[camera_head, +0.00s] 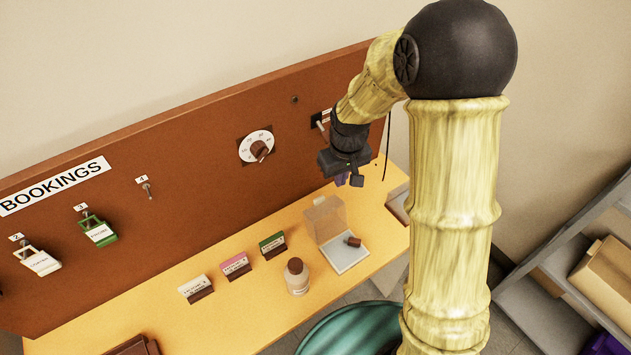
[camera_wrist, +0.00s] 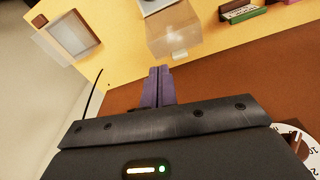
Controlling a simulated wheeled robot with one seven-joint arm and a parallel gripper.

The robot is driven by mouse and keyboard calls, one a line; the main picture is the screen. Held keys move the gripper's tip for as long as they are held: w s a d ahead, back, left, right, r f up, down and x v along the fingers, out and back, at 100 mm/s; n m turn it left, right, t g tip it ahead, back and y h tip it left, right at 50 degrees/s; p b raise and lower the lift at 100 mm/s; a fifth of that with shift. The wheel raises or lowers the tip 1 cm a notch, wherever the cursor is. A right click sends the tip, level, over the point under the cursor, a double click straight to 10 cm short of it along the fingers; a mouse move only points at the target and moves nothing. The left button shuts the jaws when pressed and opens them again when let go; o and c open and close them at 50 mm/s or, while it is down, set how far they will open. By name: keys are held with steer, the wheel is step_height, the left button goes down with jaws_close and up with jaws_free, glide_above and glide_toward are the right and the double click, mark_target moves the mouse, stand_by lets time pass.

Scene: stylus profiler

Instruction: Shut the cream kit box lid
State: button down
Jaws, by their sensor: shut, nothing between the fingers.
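The cream kit box (camera_head: 345,262) stands on the yellow bench top, with a small brown item (camera_head: 353,241) in its shallow base. Its see-through lid (camera_head: 325,217) stands raised at the back edge, on the side facing the brown panel. In the wrist view the lid (camera_wrist: 174,32) lies just beyond my fingertips, and part of the base (camera_wrist: 150,5) is cut off at the top edge. My gripper (camera_head: 349,181) is shut and empty, in the air near the panel, above and behind the lid. Its purple fingers also show in the wrist view (camera_wrist: 159,72).
The brown panel (camera_head: 190,175) rises behind the bench, with a dial (camera_head: 257,147), a switch (camera_head: 322,124) and hanging tags. A bottle (camera_head: 296,277) and several small label holders (camera_head: 236,265) stand left of the box. A tray (camera_wrist: 74,40) lies at the bench's end.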

steer(key=w+a+f+n+p, duration=0.1)
steer(key=w+a+n, duration=0.1)
steer(key=w+a, duration=0.2)
steer(key=shift+a+f+g+p, duration=0.3)
steer(key=shift+a+g, duration=0.1)
steer(key=shift+a, duration=0.4)
steer(key=shift+w, duration=0.1)
step_height(320, 180, down, 10)
steer(key=p, duration=0.3)
steer(key=shift+w+a, duration=0.25)
steer(key=shift+w, duration=0.05)
steer(key=shift+w, duration=0.15)
